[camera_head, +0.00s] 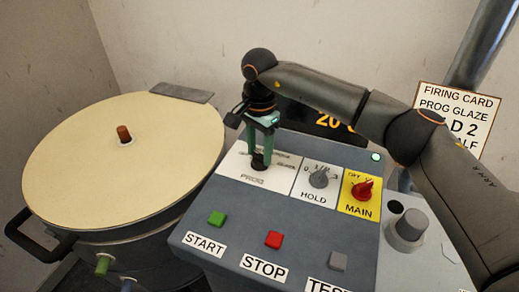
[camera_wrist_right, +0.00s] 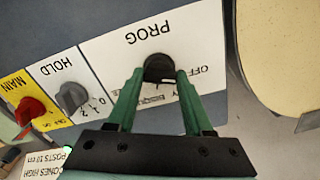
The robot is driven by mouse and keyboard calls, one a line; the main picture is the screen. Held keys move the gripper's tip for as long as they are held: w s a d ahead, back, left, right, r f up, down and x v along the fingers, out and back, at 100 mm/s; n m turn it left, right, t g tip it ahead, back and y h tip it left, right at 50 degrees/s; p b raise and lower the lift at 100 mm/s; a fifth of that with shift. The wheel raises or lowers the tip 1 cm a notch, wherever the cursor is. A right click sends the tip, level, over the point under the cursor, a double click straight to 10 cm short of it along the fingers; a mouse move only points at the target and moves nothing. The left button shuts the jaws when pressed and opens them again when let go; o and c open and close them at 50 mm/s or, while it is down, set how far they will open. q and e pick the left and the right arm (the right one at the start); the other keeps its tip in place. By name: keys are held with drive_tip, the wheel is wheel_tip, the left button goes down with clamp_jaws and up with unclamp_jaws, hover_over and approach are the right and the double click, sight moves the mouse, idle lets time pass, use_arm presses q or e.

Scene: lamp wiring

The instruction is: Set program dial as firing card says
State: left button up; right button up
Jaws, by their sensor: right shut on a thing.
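The program dial (camera_head: 259,164) is a black knob on the white PROG plate (camera_head: 233,160). My right gripper (camera_head: 261,150) points down onto it, and its green fingers are shut on the knob. In the right wrist view the dial (camera_wrist_right: 158,68) sits between the two fingertips (camera_wrist_right: 158,78). OFF and part of DRY are readable below it; the pointer's direction is hidden. The firing card (camera_head: 458,112) on the right reads PROG GLAZE, then a line ending in D 2; my right arm covers its left part. My left gripper is not in view.
Beside the dial are the grey HOLD knob (camera_head: 319,178) and the red MAIN switch (camera_head: 362,190). Green START (camera_head: 217,218) and red STOP (camera_head: 273,240) buttons lie nearer. A round kiln lid (camera_head: 120,160) stands left. An orange display (camera_head: 330,121) is partly behind my arm.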

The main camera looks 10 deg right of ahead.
clamp_jaws()
drive_tip(key=shift+m, duration=0.3)
drive_tip(key=m, duration=0.4)
drive_tip(key=shift+m+b, duration=0.3)
drive_tip(key=shift+b, duration=0.1)
drive_tip(key=m, duration=0.3)
drive_tip(key=shift+m, duration=0.3)
drive_tip(key=m, duration=0.4)
drive_tip(key=shift+d+m+b, duration=0.1)
drive_tip(key=shift+m+b, duration=0.2)
drive_tip(key=m, duration=1.3)
drive_tip(key=shift+m+b, duration=0.3)
drive_tip(key=shift+b, duration=0.05)
